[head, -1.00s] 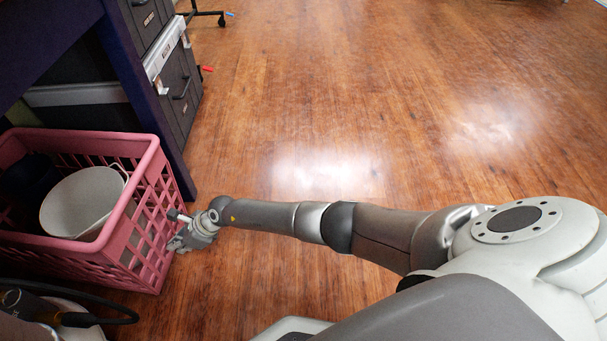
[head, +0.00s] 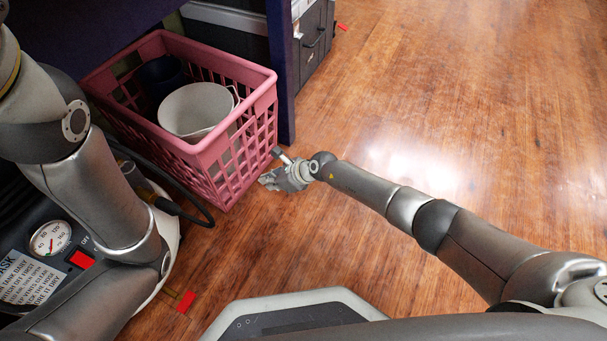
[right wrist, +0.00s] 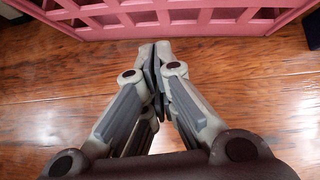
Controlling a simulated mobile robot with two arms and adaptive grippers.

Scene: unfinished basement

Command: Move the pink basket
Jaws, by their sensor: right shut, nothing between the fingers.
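The pink basket (head: 207,148) stands on the wooden floor at the left of the head view, partly beside a dark blue desk or panel. It is a lattice crate holding a white pot (head: 190,110) and a dark one (head: 158,75). My right gripper (head: 272,180) is low by the basket's right side, shut and empty. In the right wrist view the fingertips (right wrist: 154,52) are together, pointing at the basket's pink lattice (right wrist: 185,28), with a small gap of floor between. My left arm shows in the head view, but its gripper is out of frame.
A dark machine with a gauge (head: 50,238) and a black hose (head: 178,192) stands close to the basket's near side. A blue panel (head: 281,85) and dark drawers (head: 312,35) are behind it. The floor (head: 430,130) to the right is open.

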